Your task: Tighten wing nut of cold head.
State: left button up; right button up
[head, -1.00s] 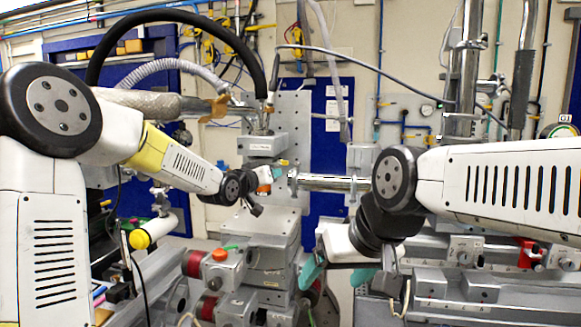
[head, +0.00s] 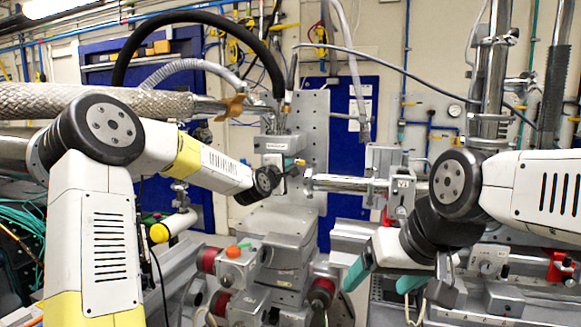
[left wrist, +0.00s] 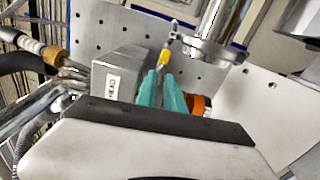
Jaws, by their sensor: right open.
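The cold head (head: 276,145) is a grey block with a white label, standing upright in the middle of the head view. It also shows in the left wrist view (left wrist: 118,78). A small yellow piece (left wrist: 164,57), possibly the wing nut, is on a thin metal stem beside it. My left gripper (head: 290,165) is at the cold head's lower right. Its teal fingers (left wrist: 160,75) are close together with tips right at the yellow piece; whether they touch or grip it is unclear. My right gripper (head: 383,278) is open and empty, low at the right.
A metal tube (head: 338,183) runs right from beside the cold head. A black hose (head: 200,18) arches above my left arm. A grey block with an orange knob (head: 234,254) stands below. A perforated plate (left wrist: 95,38) stands behind the cold head.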

pick_arm(q)
jog(key=shift+w+d, duration=0.2)
jog(key=shift+w, duration=0.35)
jog(key=shift+c, duration=0.2)
grip_shut()
